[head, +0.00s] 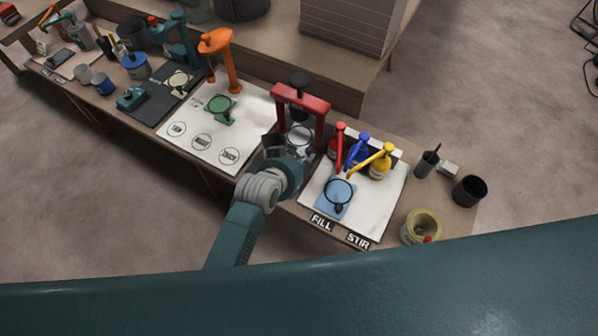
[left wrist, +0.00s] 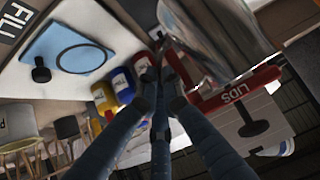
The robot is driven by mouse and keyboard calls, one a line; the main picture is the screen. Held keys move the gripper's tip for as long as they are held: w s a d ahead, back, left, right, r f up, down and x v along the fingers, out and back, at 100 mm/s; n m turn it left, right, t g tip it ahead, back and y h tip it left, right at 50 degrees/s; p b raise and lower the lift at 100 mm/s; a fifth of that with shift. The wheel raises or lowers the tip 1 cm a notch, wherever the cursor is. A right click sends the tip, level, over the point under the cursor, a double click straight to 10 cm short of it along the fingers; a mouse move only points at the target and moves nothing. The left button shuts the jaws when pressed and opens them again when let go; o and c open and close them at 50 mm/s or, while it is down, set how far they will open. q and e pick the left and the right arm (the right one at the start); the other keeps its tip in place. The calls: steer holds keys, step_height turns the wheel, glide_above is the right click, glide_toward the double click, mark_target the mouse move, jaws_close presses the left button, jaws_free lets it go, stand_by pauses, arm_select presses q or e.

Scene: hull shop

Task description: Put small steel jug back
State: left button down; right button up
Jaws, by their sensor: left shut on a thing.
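The small steel jug (head: 300,137) is shiny and shows in front of the red press frame (head: 303,98) in the head view. In the left wrist view the jug (left wrist: 222,40) fills the upper right, tilted in the picture. My left gripper (head: 283,158) comes in over the bench's front edge and covers part of the jug's near side. In the left wrist view my gripper's fingers (left wrist: 163,68) are shut at the jug's edge. I cannot tell whether the jug's base touches the bench. My right gripper is not in view.
Right of the press are red, blue and yellow (head: 380,163) bottles and a white mat (head: 377,208) with a blue pad (head: 335,200). An orange stand (head: 222,60) rises on the left mat (head: 190,128).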

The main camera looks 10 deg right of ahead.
arm_select(q)
steer(key=shift+f, duration=3.1)
steer(key=c, duration=1.9)
jaws_free()
steer(key=v, duration=1.2)
steer(key=shift+p, duration=0.3)
